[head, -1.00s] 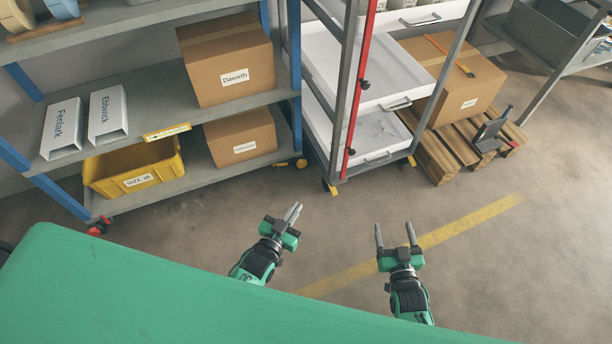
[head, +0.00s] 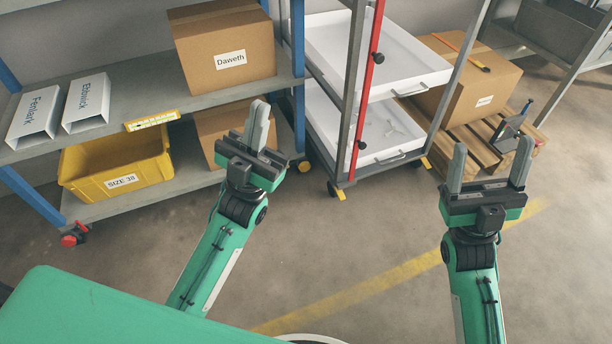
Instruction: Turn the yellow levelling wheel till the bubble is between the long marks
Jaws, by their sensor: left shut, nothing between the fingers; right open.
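A yellow level strip (head: 152,121) sits on the front edge of the middle shelf. Its marks are too small to read and I cannot tell where the bubble is. A small yellow wheel (head: 304,166) shows low at the shelf's right front foot. My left gripper (head: 258,112) is shut and empty, fingers pointing up in the picture, left of the wheel and apart from it. It overlaps the lower brown box in the view. My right gripper (head: 492,152) is open and empty, in front of the pallet and well right of the wheel.
A white-tray trolley (head: 385,68) with a red upright (head: 368,75) stands close right of the wheel. A yellow bin (head: 118,165) and a brown box (head: 212,125) fill the lower shelf. A red castor (head: 74,236) is at its left foot. The floor in front is clear.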

